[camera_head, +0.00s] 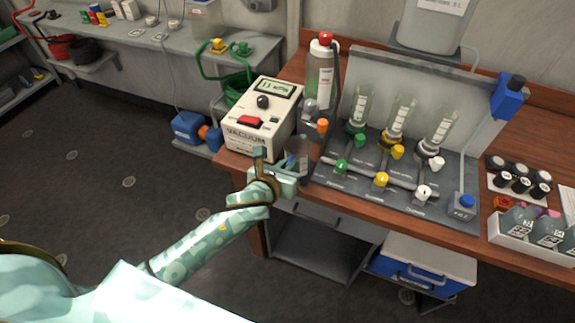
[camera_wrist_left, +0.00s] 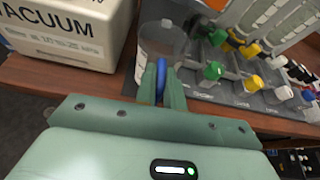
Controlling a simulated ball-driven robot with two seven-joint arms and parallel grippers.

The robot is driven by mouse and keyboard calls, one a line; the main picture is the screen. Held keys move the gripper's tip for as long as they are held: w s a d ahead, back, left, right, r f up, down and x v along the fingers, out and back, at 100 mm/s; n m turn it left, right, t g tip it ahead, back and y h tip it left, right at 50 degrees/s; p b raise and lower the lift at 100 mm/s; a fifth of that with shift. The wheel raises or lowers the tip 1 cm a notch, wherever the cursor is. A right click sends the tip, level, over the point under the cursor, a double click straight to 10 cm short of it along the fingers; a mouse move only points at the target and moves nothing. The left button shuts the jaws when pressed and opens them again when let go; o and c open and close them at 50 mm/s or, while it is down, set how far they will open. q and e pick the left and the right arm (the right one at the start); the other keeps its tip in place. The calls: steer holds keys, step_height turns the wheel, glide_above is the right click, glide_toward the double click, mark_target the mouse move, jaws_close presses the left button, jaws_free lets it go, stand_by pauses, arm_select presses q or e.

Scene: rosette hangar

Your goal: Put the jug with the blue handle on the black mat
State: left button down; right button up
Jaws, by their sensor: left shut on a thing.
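The clear jug (camera_head: 303,150) is at the wooden bench's front edge, between the vacuum box and the valve rack. Its blue handle (camera_wrist_left: 161,78) shows between my left gripper's fingers in the left wrist view. My left gripper (camera_head: 287,168) is shut on this handle, on the near side of the jug. The clear body (camera_wrist_left: 160,42) looks upright beyond the fingers. I cannot tell whether the jug's base touches the bench. My right gripper is not in view.
The cream vacuum box (camera_head: 262,112) stands close left of the jug. The grey rack (camera_head: 335,182) with coloured valves and glass tubes stands close right. A red-capped bottle (camera_head: 321,72) is behind. A white tray of bottles (camera_head: 520,240) is at far right.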

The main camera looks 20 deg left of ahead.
arm_select(q)
steer(key=c, duration=1.5)
jaws_free()
steer(key=d+p+v, duration=0.1)
steer(key=p+v, duration=0.2)
steer(key=v, duration=0.8)
steer(key=s+a+f+n+g, duration=0.2)
steer(key=s+f+n, duration=0.25)
steer(key=f, duration=0.55)
steer(key=s+a+f+n+g+y, duration=0.1)
steer(key=s+a+f+n+g, duration=0.25)
steer(key=f+n, duration=0.4)
steer(key=s+a+f+n+g, duration=0.2)
steer(key=s+f+n, duration=0.25)
steer(key=f, duration=0.65)
steer(key=s+f+n+g, duration=0.1)
steer(key=s+f+n, duration=0.3)
steer(key=s, duration=0.4)
steer(key=s+f+n+g, duration=0.2)
steer(key=s+f+n, duration=0.2)
steer(key=s+n, duration=0.2)
steer(key=s+f+n+g, duration=0.2)
steer(key=s+f+n, duration=0.2)
steer(key=s, duration=0.7)
steer(key=shift+f+n, duration=0.3)
steer(key=shift+n, duration=0.55)
